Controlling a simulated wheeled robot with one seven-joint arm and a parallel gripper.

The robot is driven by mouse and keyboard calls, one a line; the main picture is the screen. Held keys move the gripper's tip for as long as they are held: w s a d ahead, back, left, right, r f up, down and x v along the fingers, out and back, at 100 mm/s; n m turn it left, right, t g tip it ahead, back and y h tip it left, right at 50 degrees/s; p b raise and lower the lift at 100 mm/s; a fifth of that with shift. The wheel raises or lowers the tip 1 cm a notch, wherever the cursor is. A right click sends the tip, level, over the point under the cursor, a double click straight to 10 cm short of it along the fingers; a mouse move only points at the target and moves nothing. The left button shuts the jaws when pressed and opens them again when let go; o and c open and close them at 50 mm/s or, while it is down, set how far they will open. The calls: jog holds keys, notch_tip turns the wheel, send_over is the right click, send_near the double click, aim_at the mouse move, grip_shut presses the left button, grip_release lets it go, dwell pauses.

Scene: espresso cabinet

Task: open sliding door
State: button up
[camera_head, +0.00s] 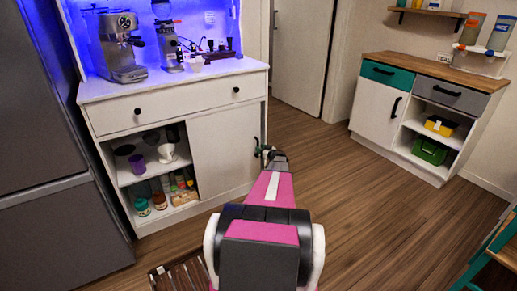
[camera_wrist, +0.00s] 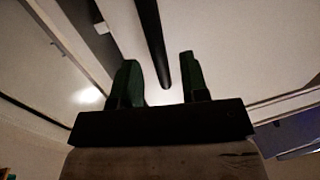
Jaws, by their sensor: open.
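The white sliding door (camera_head: 224,150) covers the right half of the lower cabinet, and the left half stands uncovered. Its black vertical handle (camera_head: 256,142) is near the door's right edge. My gripper (camera_head: 263,152) is at that handle, partly hidden by my arm in the head view. In the wrist view my gripper (camera_wrist: 160,80) is open, with its two dark green fingers apart. The black handle (camera_wrist: 152,42) runs down between the fingers, with gaps visible on both sides.
Shelves in the uncovered half hold a purple cup (camera_head: 137,163), a white dripper (camera_head: 167,153) and several jars. A drawer (camera_head: 165,108) lies above the door. An espresso machine (camera_head: 118,48) stands on top. A grey fridge (camera_head: 45,150) is at left. The wooden floor (camera_head: 370,215) at right is clear.

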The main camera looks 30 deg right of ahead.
jog(key=s+d, duration=0.1)
jog(key=s, duration=0.6)
jog(key=shift+s+d, duration=0.15)
jog(key=shift+s, duration=0.15)
jog(key=w+a+r+m+g+h, duration=0.1)
jog(key=a+r+m+g+h, duration=0.3)
jog(key=a, duration=0.8)
jog(key=a+r+m+g+h, duration=0.15)
jog(key=a+r+h, duration=0.35)
jog(key=a, duration=0.7)
jog(key=s+a+r+n+g+y, duration=0.1)
jog(key=s+a+g, duration=0.3)
jog(key=s+a, duration=0.4)
jog(key=s+a+r+n+g+y, duration=0.1)
jog(key=s+a+r+g+y, duration=0.2)
jog(key=s+a, duration=0.6)
jog(key=s+a+r+n+g+y, duration=0.1)
jog(key=s+a+g, duration=0.4)
jog(key=a, duration=1.3)
jog(key=s+r, duration=0.1)
jog(key=s, duration=0.3)
jog(key=shift+n+y, duration=0.35)
jog(key=shift+y, duration=0.05)
